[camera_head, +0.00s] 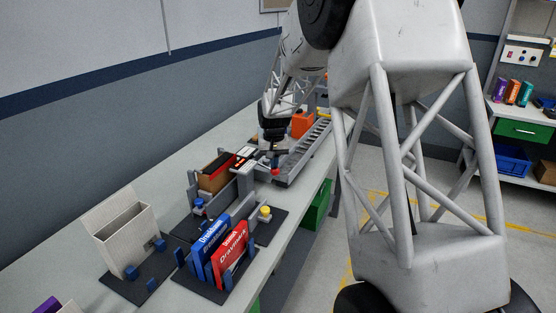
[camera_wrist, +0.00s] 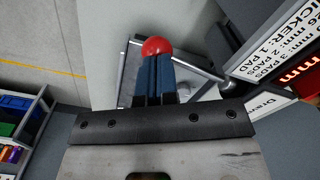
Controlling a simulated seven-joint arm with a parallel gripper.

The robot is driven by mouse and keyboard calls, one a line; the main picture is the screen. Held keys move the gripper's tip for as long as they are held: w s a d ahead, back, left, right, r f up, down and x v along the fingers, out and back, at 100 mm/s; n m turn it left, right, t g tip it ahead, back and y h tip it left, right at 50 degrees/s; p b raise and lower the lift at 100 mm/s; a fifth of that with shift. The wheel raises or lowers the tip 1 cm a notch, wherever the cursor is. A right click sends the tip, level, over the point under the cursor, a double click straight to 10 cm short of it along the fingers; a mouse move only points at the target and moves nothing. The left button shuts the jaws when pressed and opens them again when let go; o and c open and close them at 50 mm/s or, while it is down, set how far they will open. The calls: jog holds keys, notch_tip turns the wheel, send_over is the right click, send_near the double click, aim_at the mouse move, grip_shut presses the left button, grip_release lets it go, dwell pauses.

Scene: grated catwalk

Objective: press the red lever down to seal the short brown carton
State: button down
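The red lever's ball knob (camera_head: 275,171) shows at the right side of the sealing station in the head view. In the wrist view the red knob (camera_wrist: 157,46) sits right at my fingertips. A metal rod (camera_wrist: 205,75) runs off to the right beside them. My gripper (camera_head: 274,156) points down just above the knob; its dark blue fingers (camera_wrist: 154,72) are together with nothing visible between them. I cannot tell whether the tips touch the knob. The short brown carton (camera_head: 213,182) stands in the station, left of the lever, partly hidden by the station's frame.
A blue box and a red box (camera_head: 230,257) stand in a holder in front of the station. A white open carton (camera_head: 125,238) stands at the left. A roller conveyor (camera_head: 303,150) and an orange block (camera_head: 302,124) lie behind. A yellow knob (camera_head: 265,210) is near the bench edge.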

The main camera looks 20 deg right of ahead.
notch_tip(320, 180, up, 12)
dwell(1.7)
dwell(0.5)
jog(key=s+a+r, duration=0.2)
jog(key=s, duration=0.6)
jog(key=s+a+r+n+t, duration=0.1)
jog(key=s+a+r, duration=0.15)
jog(key=s, duration=0.55)
jog(key=s+a+r, duration=0.2)
jog(key=s+a, duration=0.1)
jog(key=s, duration=0.5)
jog(key=s+a+f+n, duration=0.1)
jog(key=s+f, duration=0.1)
jog(key=s, duration=1)
jog(key=s+a+f+t, duration=0.1)
jog(key=s+a+f, duration=0.1)
jog(key=s, duration=0.9)
jog(key=shift+s+a+f+n+t, duration=0.2)
jog(key=shift+s+f+n+t, duration=0.15)
jog(key=shift+f, duration=0.35)
